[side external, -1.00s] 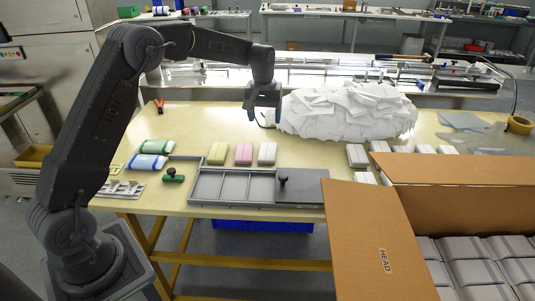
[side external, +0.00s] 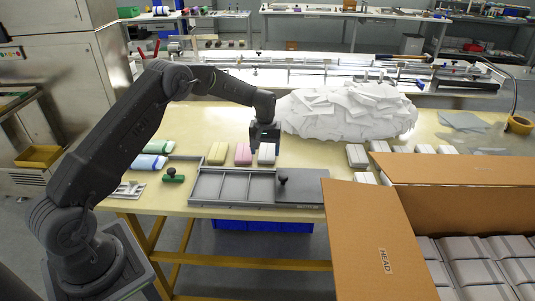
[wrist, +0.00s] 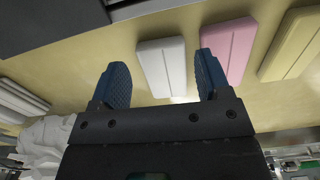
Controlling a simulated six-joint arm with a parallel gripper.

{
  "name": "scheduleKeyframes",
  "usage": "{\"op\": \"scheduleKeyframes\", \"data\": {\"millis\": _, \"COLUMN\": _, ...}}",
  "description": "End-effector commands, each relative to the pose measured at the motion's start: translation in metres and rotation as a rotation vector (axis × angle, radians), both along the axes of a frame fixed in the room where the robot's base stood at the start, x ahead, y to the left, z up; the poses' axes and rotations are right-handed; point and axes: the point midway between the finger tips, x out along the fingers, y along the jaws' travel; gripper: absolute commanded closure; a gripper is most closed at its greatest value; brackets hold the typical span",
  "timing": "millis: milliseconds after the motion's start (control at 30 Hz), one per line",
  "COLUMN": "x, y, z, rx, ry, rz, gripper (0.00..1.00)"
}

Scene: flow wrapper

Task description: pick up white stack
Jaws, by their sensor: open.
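The white stack (side external: 267,159) lies on the yellow table just behind the grey tray, at the right end of a short row with a pink stack (side external: 243,155) and a yellow stack (side external: 217,153). In the wrist view the white stack (wrist: 164,66) shows between and beyond my two blue fingertips, with the pink stack (wrist: 227,50) to its right. My gripper (side external: 265,147) is open and empty, pointing down over the white stack and hiding its upper part. I cannot tell the exact height gap.
The grey compartment tray (side external: 232,187) with a dark plate and knob lies in front of the row. A large white paper heap (side external: 345,112) is behind and right. An open cardboard box (side external: 372,235) stands front right. More white stacks (side external: 357,155) lie to the right.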

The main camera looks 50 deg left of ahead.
Motion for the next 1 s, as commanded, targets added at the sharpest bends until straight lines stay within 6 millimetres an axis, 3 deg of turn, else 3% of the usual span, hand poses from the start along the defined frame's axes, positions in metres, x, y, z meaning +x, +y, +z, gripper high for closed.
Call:
{"op": "scheduleKeyframes", "data": {"millis": 300, "x": 0.002, "y": 0.0, "z": -0.043, "rx": 0.0, "ry": 0.001, "rz": 0.0, "gripper": 0.3}}
{"op": "scheduleKeyframes", "data": {"millis": 567, "x": 0.002, "y": 0.0, "z": -0.045, "rx": 0.0, "ry": 0.0, "rz": 0.0, "gripper": 0.3}}
{"op": "scheduleKeyframes", "data": {"millis": 900, "x": 0.002, "y": 0.0, "z": -0.045, "rx": 0.0, "ry": 0.0, "rz": 0.0, "gripper": 0.59}}
{"op": "scheduleKeyframes", "data": {"millis": 1000, "x": 0.002, "y": 0.0, "z": -0.045, "rx": 0.0, "ry": 0.0, "rz": 0.0, "gripper": 0.59}}
